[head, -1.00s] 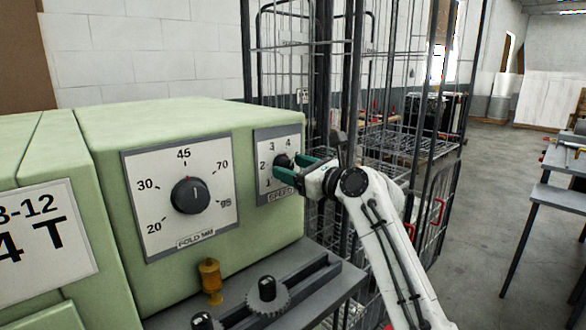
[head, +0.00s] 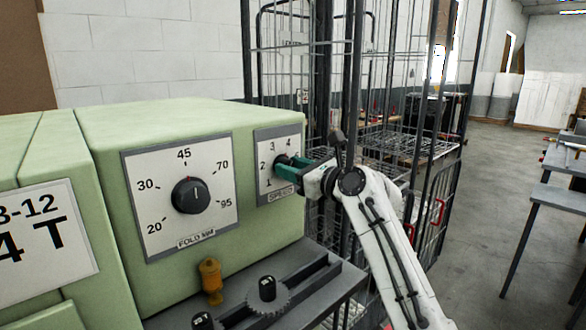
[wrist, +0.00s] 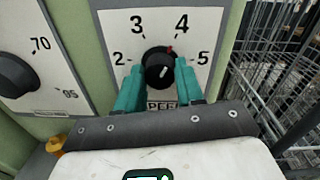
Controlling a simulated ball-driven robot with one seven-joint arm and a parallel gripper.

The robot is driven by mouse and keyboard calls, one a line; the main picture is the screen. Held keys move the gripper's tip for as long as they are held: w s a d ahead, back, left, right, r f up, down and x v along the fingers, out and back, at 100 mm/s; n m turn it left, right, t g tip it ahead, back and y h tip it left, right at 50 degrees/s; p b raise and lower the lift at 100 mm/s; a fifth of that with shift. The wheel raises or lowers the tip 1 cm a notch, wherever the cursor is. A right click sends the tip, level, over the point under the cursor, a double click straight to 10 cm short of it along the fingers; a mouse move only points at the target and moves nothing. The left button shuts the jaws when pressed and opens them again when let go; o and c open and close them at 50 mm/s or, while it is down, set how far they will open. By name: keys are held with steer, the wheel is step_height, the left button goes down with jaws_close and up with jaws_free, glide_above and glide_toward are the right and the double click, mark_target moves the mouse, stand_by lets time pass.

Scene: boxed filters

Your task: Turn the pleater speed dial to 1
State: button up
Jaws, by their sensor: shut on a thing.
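The speed dial is a small black round knob (wrist: 158,68) on a white plate (wrist: 110,22) marked 2, 3, 4 and 5 in the wrist view. The 1 is hidden in the wrist view but shows at the lower left of the plate in the head view (head: 262,140). My gripper (wrist: 160,80) has its two teal fingers on either side of the knob, shut on it. In the head view my gripper (head: 288,168) partly covers the knob.
A larger black fold dial (head: 190,195) sits to the left on the green machine (head: 180,115). A brass-coloured fitting (head: 210,275) and a dark rail with knobs (head: 268,290) are below. A wire cage trolley (head: 400,150) stands close behind my arm.

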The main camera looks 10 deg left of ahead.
steer(key=shift+n+p, duration=0.3)
steer(key=shift+s+a+f+n+t+h+b, duration=0.15)
steer(key=shift+n+b, duration=1.1)
steer(key=shift+n, duration=3.8)
steer(key=shift+w+d+f+n+t+h+b, duration=0.2)
steer(key=shift+n+b, duration=1.05)
steer(key=shift+n, duration=3.85)
steer(key=shift+s+a+f+n+t+h+b, duration=0.2)
steer(key=shift+n+b, duration=1.05)
steer(key=shift+n, duration=3.8)
steer(key=shift+r, duration=0.1)
steer(key=o, duration=1)
steer(key=shift+r, duration=0.25)
